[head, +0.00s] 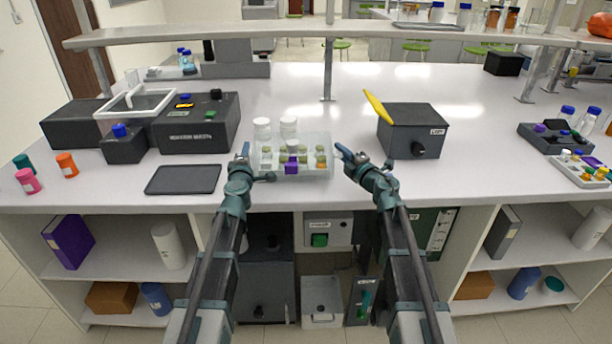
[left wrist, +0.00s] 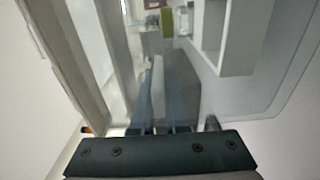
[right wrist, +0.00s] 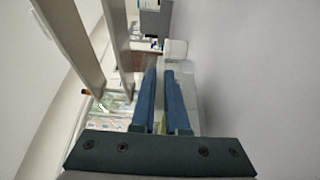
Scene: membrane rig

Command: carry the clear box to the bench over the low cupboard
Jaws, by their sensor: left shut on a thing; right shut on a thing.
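The clear box (head: 265,171) is near the front edge of the white bench (head: 285,195), in the middle of the head view. It holds small vials with yellowish and orange tops, two white-capped jars and a purple block. My left gripper (head: 246,161) is shut on its left side. My right gripper (head: 344,157) is shut on its right side. The box looks level; I cannot tell whether its underside touches the bench. In the left wrist view the fingers (left wrist: 168,108) are close together at a see-through wall. The right wrist view shows blue fingers (right wrist: 160,100) close together.
A dark box with a yellow piece (head: 409,130) stands to the right. A dark unit (head: 198,124) and a flat black pad (head: 183,179) are to the left. A raised shelf (head: 300,30) runs across the back. Bench behind the box is clear.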

